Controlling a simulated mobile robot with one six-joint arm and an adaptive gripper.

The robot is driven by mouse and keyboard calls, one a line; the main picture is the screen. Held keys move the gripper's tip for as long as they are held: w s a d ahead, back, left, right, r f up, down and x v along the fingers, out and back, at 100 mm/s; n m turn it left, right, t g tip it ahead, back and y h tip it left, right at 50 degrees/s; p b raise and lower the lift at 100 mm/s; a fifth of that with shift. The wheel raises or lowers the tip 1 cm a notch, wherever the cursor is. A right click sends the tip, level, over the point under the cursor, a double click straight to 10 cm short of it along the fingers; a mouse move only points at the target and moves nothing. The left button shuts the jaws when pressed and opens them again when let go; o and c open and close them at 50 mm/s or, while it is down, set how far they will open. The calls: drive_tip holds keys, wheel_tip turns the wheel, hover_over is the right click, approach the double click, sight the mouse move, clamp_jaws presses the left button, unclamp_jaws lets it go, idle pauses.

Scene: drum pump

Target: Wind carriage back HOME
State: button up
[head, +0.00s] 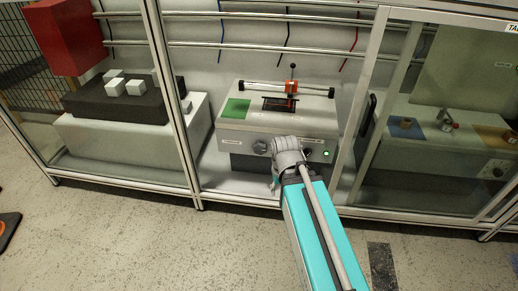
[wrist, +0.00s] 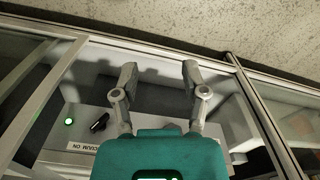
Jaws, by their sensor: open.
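The carriage (head: 291,87) is a small red-orange block on a horizontal rail (head: 257,86) on top of the pump machine. It sits right of the rail's middle, and a thin lever with a dark ball rises behind it. A round dark hand knob (head: 259,147) is on the machine's front face, left of my arm's end. My gripper (wrist: 158,72) is open and empty in the wrist view, with bare space between its fingers. In the head view my wrist covers the middle of the front face, and the fingers are hard to make out.
A green pad (head: 236,108) lies on the machine top. A black switch (wrist: 99,123) and a lit green lamp (wrist: 68,121) are beside the VACUUM ON label (wrist: 82,147). Metal frame posts (head: 172,95) flank the bay. Floor (head: 130,240) in front is mostly clear.

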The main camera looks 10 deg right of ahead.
sight(260, 147)
idle(0.3)
drive_tip(key=shift+a, duration=0.4)
drive_tip(key=shift+o, duration=2.1)
drive_tip(key=shift+w+a, duration=0.1)
drive_tip(key=shift+w, duration=0.3)
drive_tip(key=shift+o, duration=0.9)
drive_tip(key=w+a+r+m+t+p, duration=0.1)
drive_tip(key=w+r+m+t, duration=0.1)
drive_tip(key=w, duration=0.9)
drive_tip(key=w+r+m+t+p, duration=0.1)
drive_tip(key=w+r+t+p, duration=0.1)
drive_tip(key=w, duration=1)
drive_tip(key=shift+a+r+m+t+h, duration=0.3)
drive_tip(key=shift+a+m, duration=0.1)
drive_tip(key=shift+s, duration=0.1)
drive_tip(key=shift+f, duration=0.2)
drive_tip(key=b+x, duration=1.2)
drive_tip(key=x, duration=0.1)
drive_tip(key=shift+f+b, duration=0.2)
drive_tip(key=shift+b, duration=0.1)
